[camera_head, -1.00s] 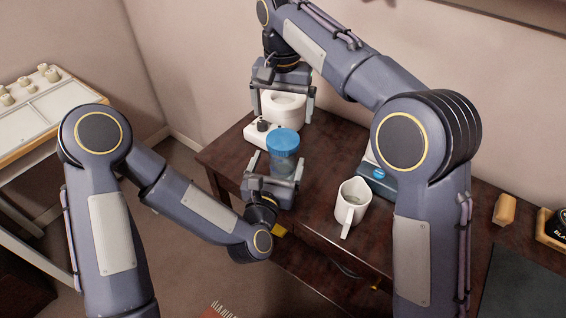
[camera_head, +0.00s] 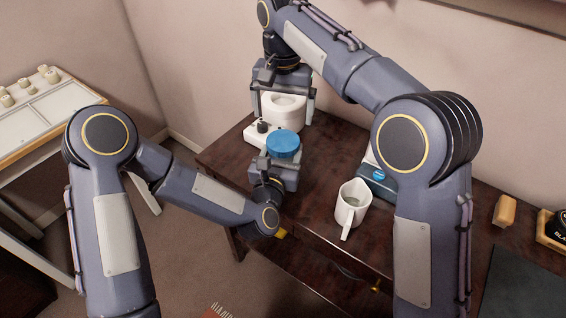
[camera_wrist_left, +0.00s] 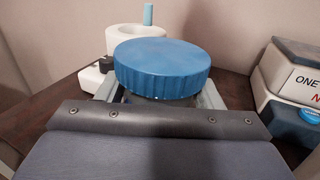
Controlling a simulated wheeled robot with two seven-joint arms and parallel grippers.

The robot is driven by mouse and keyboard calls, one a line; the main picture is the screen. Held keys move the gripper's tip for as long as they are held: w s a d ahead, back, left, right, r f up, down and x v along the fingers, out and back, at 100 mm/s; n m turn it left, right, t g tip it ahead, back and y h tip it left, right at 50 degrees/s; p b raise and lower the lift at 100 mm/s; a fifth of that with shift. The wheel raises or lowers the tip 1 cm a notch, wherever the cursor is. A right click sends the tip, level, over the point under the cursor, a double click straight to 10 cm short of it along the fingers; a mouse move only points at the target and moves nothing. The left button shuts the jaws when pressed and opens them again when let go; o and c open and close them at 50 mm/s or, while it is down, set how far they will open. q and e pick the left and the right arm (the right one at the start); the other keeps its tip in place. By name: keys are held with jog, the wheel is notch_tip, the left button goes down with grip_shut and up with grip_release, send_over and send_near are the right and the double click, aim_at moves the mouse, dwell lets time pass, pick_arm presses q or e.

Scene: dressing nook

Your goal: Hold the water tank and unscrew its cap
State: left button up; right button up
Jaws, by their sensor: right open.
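The water tank (camera_wrist_left: 152,98) stands upright on the dark table with a ribbed blue cap (camera_head: 283,144) on top. The cap fills the middle of the left wrist view (camera_wrist_left: 162,68); most of the tank body below it is hidden. My left gripper (camera_head: 279,163) is low at the tank, its fingers on either side, just under cap level. Its fingers look spread wider than the body; contact is hidden. My right gripper (camera_head: 283,115) is open and empty, pointing down behind and above the cap, in front of a white round device.
The white device (camera_head: 284,101) with a dark knob stands just behind the tank. A white mug (camera_head: 352,203) stands to the right, near a blue-grey box (camera_head: 374,182). A tan block (camera_head: 504,210) lies farther right. Dark table (camera_head: 315,200) is bare between tank and mug.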

aim_at(283, 140)
pick_arm(q)
jog(key=c, duration=0.7)
pick_arm(e)
jog(key=shift+c, duration=0.4)
pick_arm(q)
jog(key=shift+c, duration=1.2)
pick_arm(e)
jog(key=shift+c, duration=0.5)
pick_arm(q)
grip_shut()
pick_arm(e)
jog(key=shift+m, duration=0.5)
jog(key=m, duration=0.5)
jog(key=shift+m, duration=0.3)
jog(key=m, duration=0.6)
jog(key=shift+f+m, duration=0.1)
jog(key=shift+m, duration=0.3)
jog(key=shift+f, duration=3.95)
